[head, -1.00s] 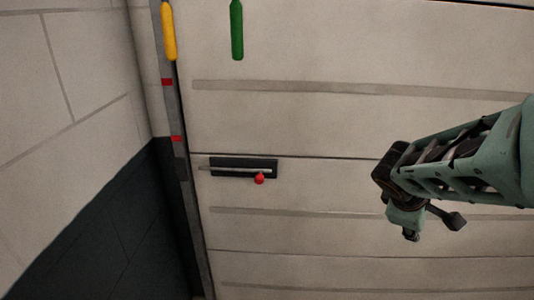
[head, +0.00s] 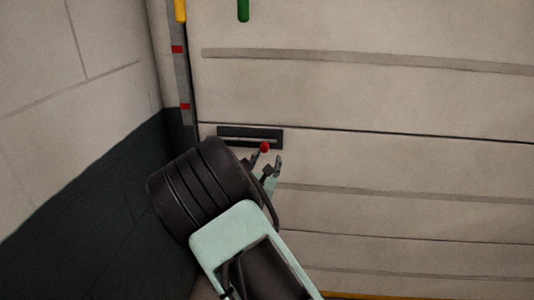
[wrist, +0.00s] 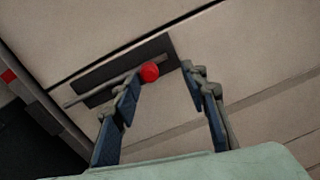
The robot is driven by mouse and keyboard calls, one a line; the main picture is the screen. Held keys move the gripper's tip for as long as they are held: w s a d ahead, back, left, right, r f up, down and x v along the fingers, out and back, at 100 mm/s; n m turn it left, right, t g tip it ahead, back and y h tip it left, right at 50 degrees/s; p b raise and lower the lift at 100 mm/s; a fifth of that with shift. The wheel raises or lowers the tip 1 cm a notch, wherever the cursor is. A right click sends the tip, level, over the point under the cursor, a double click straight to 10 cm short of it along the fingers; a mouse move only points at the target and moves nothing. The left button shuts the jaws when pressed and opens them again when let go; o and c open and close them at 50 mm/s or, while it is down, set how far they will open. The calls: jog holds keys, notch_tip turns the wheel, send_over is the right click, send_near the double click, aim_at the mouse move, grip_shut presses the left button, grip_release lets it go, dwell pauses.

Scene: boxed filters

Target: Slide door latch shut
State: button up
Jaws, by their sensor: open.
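The latch has a dark plate (head: 230,131) on the pale door (head: 380,95), near its left edge. Its red knob (head: 265,147) is towards the plate's right part; the knob also shows in the wrist view (wrist: 149,71). A thin grey bar (wrist: 80,98) runs left from the knob and sticks out a little past the plate's left end. My gripper (head: 264,164) is open just below the knob. In the wrist view my gripper (wrist: 160,80) has the knob between its fingertips, closer to the left finger. I cannot tell whether they touch.
A grey frame strip with red marks (head: 185,106) runs along the door's left edge. A wall with a dark lower part (head: 90,195) stands close on the left. Yellow (head: 180,10) and green (head: 243,10) handles hang above. The door's right side is clear.

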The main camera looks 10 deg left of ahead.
aim_at(264, 150)
jog(key=shift+n+y, duration=0.5)
jog(key=w, duration=0.3)
jog(key=w+a+f, duration=0.1)
jog(key=w, duration=0.6)
jog(key=shift+w+a+f+p, duration=0.15)
jog(key=shift+w+a+p, duration=0.15)
jog(key=shift+a+p, duration=0.1)
grip_shut()
